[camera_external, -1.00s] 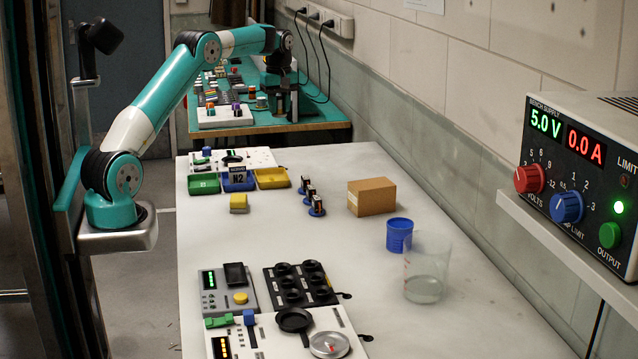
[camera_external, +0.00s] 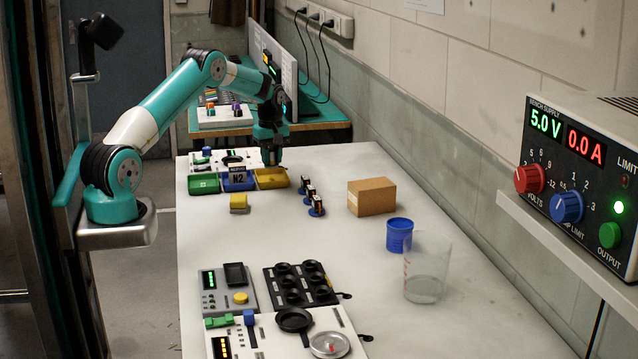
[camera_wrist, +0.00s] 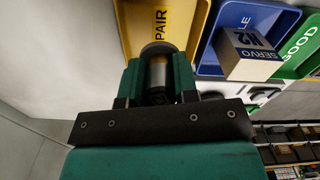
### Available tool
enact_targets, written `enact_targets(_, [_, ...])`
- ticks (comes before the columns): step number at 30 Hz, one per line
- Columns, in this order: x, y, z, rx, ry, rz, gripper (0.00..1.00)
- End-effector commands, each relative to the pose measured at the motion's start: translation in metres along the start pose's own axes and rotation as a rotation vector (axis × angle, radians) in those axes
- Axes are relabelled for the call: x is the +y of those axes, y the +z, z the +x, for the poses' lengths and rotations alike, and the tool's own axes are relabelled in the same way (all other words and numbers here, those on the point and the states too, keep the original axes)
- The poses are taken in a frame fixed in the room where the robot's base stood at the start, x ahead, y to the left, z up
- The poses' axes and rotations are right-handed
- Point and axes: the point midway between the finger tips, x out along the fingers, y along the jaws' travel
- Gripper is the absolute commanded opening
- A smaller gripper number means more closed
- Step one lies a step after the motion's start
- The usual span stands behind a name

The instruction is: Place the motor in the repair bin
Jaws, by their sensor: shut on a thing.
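My gripper (camera_external: 271,158) points down at the far end of the bench, over the yellow bin (camera_external: 272,185). In the wrist view my gripper (camera_wrist: 158,82) is shut on the motor (camera_wrist: 158,68), a small cylinder with a dark end and a brassy side, between its green fingers. The yellow repair bin (camera_wrist: 136,18), lettered with "PAIR" in view, lies just beyond the motor. The motor appears above or at the bin's opening; its exact height is unclear. The motor cannot be made out in the external view.
Beside the yellow bin are a blue bin (camera_external: 238,187) holding a box marked with a label and a green bin (camera_external: 203,187).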

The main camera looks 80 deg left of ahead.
Motion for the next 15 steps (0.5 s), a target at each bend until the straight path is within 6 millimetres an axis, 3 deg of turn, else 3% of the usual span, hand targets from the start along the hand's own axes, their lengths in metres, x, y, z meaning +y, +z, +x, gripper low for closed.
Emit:
enact_targets(8, [-0.001,0.001,0.038,-0.002,-0.003,0.0,0.03])
enact_targets(15, [0.0,0.0,0.041,0.0,0.0,0.0,0.03])
